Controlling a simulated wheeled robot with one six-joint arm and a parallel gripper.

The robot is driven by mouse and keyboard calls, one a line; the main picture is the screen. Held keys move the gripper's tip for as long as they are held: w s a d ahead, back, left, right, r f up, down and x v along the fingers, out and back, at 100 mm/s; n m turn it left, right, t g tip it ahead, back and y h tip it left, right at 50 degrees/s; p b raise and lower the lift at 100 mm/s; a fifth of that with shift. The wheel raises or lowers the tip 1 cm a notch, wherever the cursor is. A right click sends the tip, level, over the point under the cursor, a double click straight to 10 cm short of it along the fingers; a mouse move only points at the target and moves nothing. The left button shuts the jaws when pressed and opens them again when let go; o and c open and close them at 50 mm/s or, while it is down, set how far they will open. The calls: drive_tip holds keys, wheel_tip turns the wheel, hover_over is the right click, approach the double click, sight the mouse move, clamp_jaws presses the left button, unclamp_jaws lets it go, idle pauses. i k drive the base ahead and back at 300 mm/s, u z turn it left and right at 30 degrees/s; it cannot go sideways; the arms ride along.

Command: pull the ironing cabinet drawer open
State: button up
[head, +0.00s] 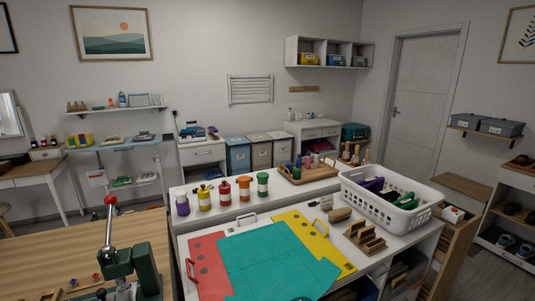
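A white cabinet (203,166) stands against the back wall, left of the fabric bins. Its top bears a blue and white item that looks like an iron (190,130), so I take it for the ironing cabinet. Its upper drawer front (204,152) looks shut, with a small dark handle. The lower part of the first cabinet is hidden behind the white counter. My gripper is not in this view.
A white worktable (375,255) with a teal sheet (275,262) and a white basket (392,200) fills the foreground. A white counter with several coloured bottles (224,190) stands before the cabinets. A wooden table with a green lever press (130,270) is at left.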

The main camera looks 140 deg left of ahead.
sight(215, 152)
drive_tip(key=u, duration=2.9)
drive_tip(key=i, duration=6.1)
